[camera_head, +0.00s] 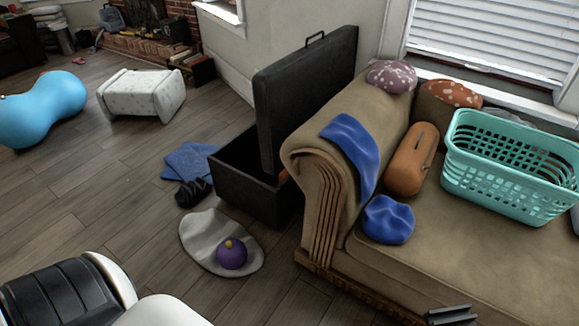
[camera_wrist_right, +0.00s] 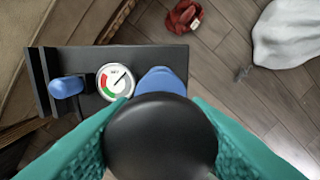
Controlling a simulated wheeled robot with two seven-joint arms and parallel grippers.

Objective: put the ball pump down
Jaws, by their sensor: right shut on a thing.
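The ball pump shows in the right wrist view, with a round black knob (camera_wrist_right: 160,137), a blue cylinder, a dial gauge (camera_wrist_right: 115,80) and a dark flat base (camera_wrist_right: 160,58). My right gripper (camera_wrist_right: 160,140) has its teal fingers on either side of the knob and is shut on it. Wooden floor shows beyond the base. Whether the base touches anything, I cannot tell. In the head view a dark piece (camera_head: 450,315) shows at the bottom edge by the sofa front; I cannot tell what it is. My left gripper is not in view.
A tan sofa (camera_head: 440,250) holds a teal basket (camera_head: 510,195), a blue cushion (camera_head: 388,220) and an orange-brown roll (camera_head: 410,160). An open black chest (camera_head: 240,190) stands beside it. A grey mat (camera_head: 200,240) with a purple ball (camera_head: 231,256) lies on the floor.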

